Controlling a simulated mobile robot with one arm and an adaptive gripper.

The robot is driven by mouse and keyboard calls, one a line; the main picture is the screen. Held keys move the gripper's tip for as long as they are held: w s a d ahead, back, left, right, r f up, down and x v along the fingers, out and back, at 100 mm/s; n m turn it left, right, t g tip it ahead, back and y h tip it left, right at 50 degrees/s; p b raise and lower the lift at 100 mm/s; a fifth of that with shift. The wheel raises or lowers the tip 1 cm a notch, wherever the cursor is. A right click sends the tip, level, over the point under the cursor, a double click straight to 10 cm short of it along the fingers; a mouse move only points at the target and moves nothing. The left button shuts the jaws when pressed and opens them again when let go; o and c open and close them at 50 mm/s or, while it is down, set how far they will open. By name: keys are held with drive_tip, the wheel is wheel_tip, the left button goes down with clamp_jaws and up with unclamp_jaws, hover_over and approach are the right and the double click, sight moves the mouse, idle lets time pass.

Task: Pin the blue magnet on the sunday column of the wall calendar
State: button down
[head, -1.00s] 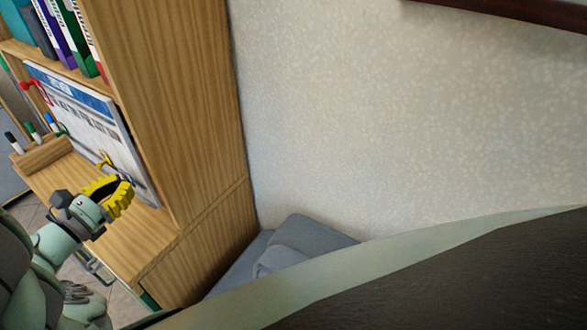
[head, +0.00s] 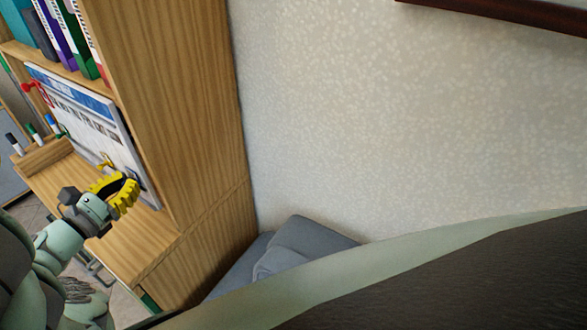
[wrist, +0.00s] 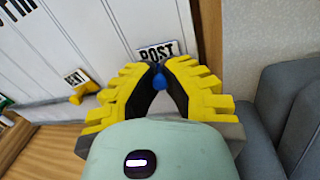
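The wall calendar (head: 112,135) is a white board with a blue header, leaning in the wooden shelf unit at left in the head view. Its white surface (wrist: 105,35) fills the upper left of the wrist view. My gripper (wrist: 157,68) has yellow ridged fingers whose tips come together around the small blue magnet (wrist: 158,82). The tips are at the board's lower right part, just below a "POST" label (wrist: 155,52); I cannot tell whether they touch it. In the head view my gripper (head: 132,183) hides the magnet. The sunday column cannot be made out.
A wooden holder (head: 42,157) with several markers stands left of the calendar. Binders (head: 72,35) fill the shelf above. The shelf's side panel (head: 185,110) rises right of the gripper. A grey cushioned seat (head: 300,245) is below the wall.

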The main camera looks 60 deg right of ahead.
drive_tip(key=c, duration=1.1)
unclamp_jaws()
drive_tip(key=shift+o, duration=0.2)
drive_tip(key=s+a, duration=0.2)
drive_tip(key=a, duration=1)
